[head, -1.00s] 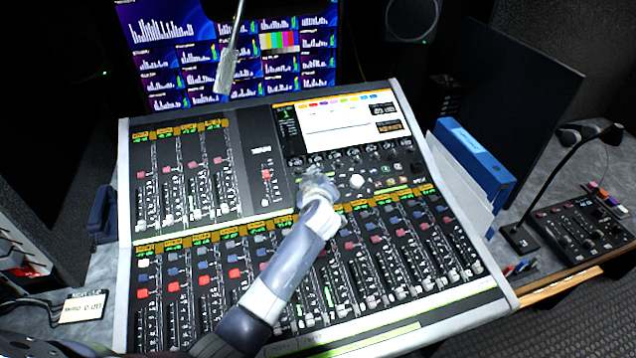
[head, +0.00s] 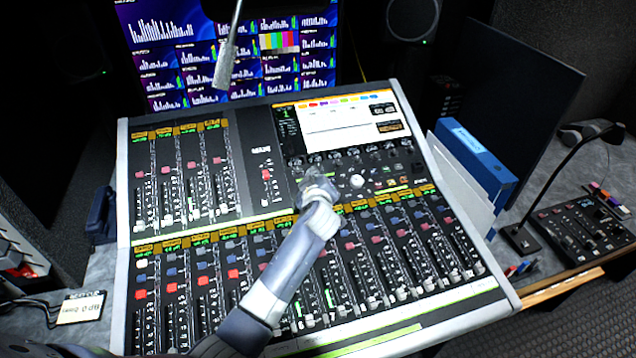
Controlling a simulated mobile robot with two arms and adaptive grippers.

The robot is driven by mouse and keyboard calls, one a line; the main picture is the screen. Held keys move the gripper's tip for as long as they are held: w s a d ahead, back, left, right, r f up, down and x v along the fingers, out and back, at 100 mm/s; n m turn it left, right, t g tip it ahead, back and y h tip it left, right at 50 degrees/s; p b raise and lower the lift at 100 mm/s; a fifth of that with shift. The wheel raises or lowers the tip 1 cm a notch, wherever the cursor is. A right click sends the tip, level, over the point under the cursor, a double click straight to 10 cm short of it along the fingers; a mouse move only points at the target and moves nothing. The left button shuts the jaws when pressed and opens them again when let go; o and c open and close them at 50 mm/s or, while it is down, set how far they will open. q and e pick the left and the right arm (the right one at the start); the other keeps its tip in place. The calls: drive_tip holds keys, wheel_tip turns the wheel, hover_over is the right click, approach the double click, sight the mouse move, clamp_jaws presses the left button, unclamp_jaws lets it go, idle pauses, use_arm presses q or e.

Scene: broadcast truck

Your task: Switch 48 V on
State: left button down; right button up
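The mixing console (head: 250,150) fills the middle of the head view, with rows of faders and coloured buttons. Its small screen (head: 335,128) is lit at the upper right, with a row of knobs below it. One arm of mine reaches in from the lower left across the faders. Its gripper (head: 314,180) is over the panel just below the left knobs. The fingers are small and foreshortened, so I cannot tell whether they are open or touching the panel. A 48 V label is too small to read. My other gripper does not show.
Blue binders (head: 475,160) stand on the right. A small control panel (head: 585,232) and a desk lamp (head: 590,132) are farther right.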

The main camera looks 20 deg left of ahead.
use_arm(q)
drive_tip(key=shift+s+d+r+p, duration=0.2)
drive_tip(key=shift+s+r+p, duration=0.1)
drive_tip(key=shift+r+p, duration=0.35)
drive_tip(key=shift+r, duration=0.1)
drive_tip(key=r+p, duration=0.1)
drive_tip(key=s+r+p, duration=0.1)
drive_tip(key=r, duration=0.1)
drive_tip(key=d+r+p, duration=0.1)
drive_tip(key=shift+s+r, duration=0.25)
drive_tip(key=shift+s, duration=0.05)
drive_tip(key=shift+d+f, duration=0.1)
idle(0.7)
